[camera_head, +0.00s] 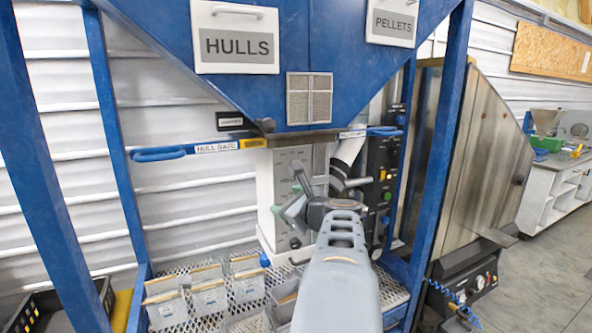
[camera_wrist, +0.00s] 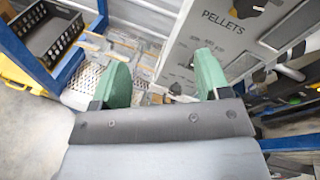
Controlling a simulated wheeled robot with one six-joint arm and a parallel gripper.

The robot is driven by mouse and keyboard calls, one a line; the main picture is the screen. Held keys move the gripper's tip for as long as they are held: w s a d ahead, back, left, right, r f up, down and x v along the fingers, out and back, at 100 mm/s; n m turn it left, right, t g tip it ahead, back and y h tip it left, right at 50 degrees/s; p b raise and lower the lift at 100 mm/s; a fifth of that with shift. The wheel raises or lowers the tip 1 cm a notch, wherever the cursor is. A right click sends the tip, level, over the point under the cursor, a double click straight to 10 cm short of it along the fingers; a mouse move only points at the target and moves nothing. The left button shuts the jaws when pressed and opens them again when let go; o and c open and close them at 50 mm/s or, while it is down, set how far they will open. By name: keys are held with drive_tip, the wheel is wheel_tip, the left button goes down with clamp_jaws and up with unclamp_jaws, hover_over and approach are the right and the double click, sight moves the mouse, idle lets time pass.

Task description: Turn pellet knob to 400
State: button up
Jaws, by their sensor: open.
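In the wrist view, a pale control panel (camera_wrist: 225,50) carries the label PELLETS (camera_wrist: 230,22), with small scale markings too blurred to read. A dark knob (camera_wrist: 258,4) shows at the top edge of that view, partly cut off. I cannot tell which knob is the pellet knob, nor its setting. My gripper (camera_wrist: 162,78) has two green fingers set wide apart with nothing between them; the right finger overlaps the panel's lower part in the picture. In the head view, my gripper (camera_head: 294,207) is in front of the white control box (camera_head: 270,190), and my arm hides part of it.
A blue hopper (camera_head: 270,60) hangs above, with a HULL GATE handle (camera_head: 215,148) sticking out left. Blue posts (camera_head: 445,130) stand either side. A perforated shelf (camera_head: 212,312) below holds several small packets (camera_head: 208,290). A black crate (camera_wrist: 48,38) shows in the wrist view.

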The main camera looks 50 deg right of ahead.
drive_tip(key=s+d+r+m+h, duration=0.3)
drive_tip(key=d+r+m+h, duration=0.1)
drive_tip(key=d+m, duration=0.25)
drive_tip(key=shift+n+t, duration=0.35)
drive_tip(key=shift+t, duration=0.05)
drive_tip(key=p+x, duration=0.1)
drive_tip(key=x, duration=0.5)
drive_tip(key=p+x, duration=0.1)
drive_tip(key=x, duration=0.6)
drive_tip(key=shift+s+d, duration=0.15)
drive_tip(key=shift+d, duration=0.05)
drive_tip(key=shift+c, duration=0.3)
drive_tip(key=c, duration=0.9)
drive_tip(key=shift+o, duration=0.2)
drive_tip(key=shift+f, duration=0.1)
